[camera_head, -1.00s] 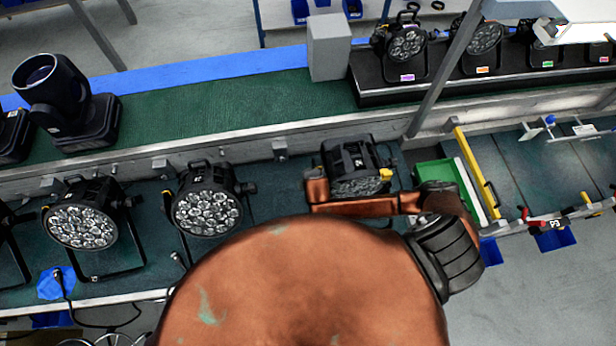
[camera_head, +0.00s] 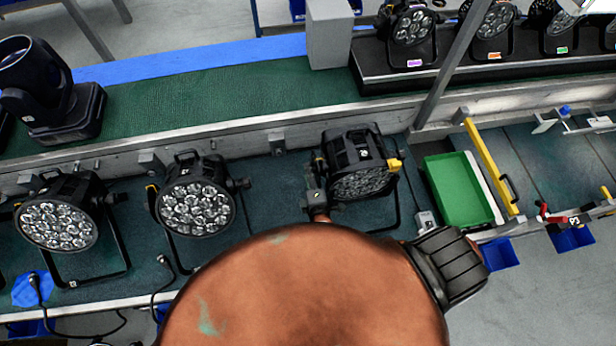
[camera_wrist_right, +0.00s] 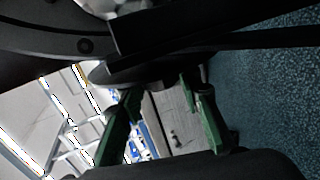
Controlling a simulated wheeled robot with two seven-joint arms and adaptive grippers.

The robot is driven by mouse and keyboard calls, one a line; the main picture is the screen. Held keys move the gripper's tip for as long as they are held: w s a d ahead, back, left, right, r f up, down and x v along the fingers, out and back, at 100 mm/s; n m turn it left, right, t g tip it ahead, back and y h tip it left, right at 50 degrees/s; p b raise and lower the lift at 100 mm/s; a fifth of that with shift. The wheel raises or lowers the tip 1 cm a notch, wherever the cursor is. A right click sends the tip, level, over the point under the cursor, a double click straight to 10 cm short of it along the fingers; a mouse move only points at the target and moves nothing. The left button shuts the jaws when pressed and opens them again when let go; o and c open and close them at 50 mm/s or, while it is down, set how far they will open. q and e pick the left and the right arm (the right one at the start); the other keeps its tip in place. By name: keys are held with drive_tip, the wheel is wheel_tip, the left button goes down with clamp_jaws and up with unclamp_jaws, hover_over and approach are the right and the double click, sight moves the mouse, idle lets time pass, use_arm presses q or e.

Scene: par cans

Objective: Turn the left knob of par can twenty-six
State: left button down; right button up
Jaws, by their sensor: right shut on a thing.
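A black par can (camera_head: 352,152) with a many-lens face stands on the dark green bench, the rightmost of the lower row. Its label is too small to read. A yellow knob (camera_head: 394,165) shows on its right side. My right gripper (camera_head: 316,186) is at its left side, shut on the left knob, which is mostly hidden. In the right wrist view, the green fingers of the gripper (camera_wrist_right: 155,88) reach up to a dark round part (camera_wrist_right: 135,74) below the par can's black bracket (camera_wrist_right: 215,40). My left gripper is not in view.
Two more par cans (camera_head: 195,196) (camera_head: 58,214) stand to the left on the bench. A green bin (camera_head: 460,190) and a yellow handle bar (camera_head: 492,168) are at the right. A grey post (camera_head: 452,65) rises behind. Cables lie along the bench front.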

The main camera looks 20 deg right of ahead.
drive_tip(key=shift+f, duration=0.15)
idle(0.3)
drive_tip(key=o, duration=1.2)
drive_tip(key=shift+c, duration=0.2)
drive_tip(key=v, duration=1.2)
drive_tip(key=shift+s+f, duration=0.1)
drive_tip(key=shift+s, duration=0.05)
